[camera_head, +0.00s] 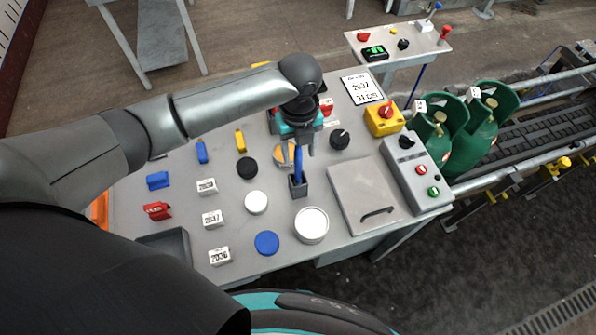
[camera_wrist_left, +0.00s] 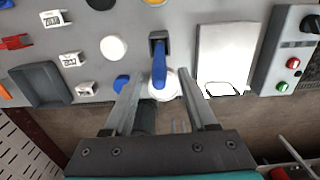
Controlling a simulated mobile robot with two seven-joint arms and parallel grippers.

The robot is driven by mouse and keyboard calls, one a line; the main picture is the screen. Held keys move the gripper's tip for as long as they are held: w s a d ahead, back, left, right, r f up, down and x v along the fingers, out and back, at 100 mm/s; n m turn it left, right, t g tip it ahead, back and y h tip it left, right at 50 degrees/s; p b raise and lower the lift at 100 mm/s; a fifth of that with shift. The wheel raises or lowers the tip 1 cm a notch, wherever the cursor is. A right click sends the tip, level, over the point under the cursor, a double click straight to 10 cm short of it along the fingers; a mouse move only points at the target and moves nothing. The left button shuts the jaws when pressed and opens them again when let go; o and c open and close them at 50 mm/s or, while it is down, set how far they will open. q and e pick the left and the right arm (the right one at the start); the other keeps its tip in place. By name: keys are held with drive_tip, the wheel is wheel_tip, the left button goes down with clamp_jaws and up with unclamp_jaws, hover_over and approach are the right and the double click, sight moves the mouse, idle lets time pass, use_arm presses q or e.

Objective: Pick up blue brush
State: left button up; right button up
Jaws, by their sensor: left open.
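The blue brush (camera_head: 298,162) stands upright in a small dark square holder (camera_head: 298,188) on the grey table. My left gripper (camera_head: 295,146) is above the table at the brush's upper part, pointing down. Its fingers (camera_wrist_left: 159,78) are open, one on each side of the brush, with visible gaps. Whether the brush's top is at fingertip depth is hard to tell. My right gripper is not in view.
A white round container (camera_head: 311,226), a blue disc (camera_head: 267,243) and a white disc (camera_head: 256,203) lie near the holder. A handled lid panel (camera_head: 364,190) and a grey button box (camera_head: 418,172) are to the right. Green gas cylinders (camera_head: 474,137) stand on the conveyor.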

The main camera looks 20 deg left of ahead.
sight(298, 157)
use_arm(q)
drive_tip(key=shift+w+a+f, duration=0.1)
drive_tip(key=shift+w+f, duration=0.05)
drive_tip(key=shift+f, duration=0.7)
drive_tip(key=shift+w+a+f, duration=0.1)
drive_tip(key=shift+f, duration=0.7)
clamp_jaws()
